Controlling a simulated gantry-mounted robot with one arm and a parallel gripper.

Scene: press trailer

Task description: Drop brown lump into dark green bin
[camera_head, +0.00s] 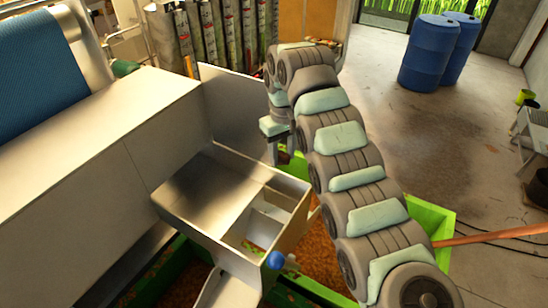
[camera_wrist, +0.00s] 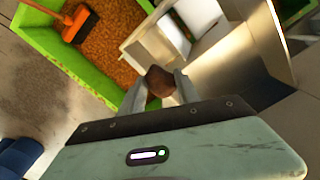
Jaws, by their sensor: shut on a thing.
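A small dark brown lump (camera_wrist: 158,80) sits between the fingers of my gripper (camera_wrist: 159,88) in the wrist view. The gripper is shut on it. In the head view my gripper (camera_head: 275,148) points down just behind the metal hopper, and the lump is hard to make out there. A bright green bin (camera_wrist: 88,75) with orange-brown crumbs shows beyond the fingers in the wrist view. Bright green walls (camera_head: 437,217) show right of my arm in the head view. Darker green (camera_head: 165,270) shows below the hopper; I cannot tell if it is a separate bin.
The open metal hopper (camera_head: 190,205) stands close to my gripper, beside a long pale machine housing (camera_head: 120,135). An orange brush (camera_wrist: 76,24) lies at the green bin. Blue barrels (camera_head: 427,55) stand at the back right. The concrete floor there is largely clear.

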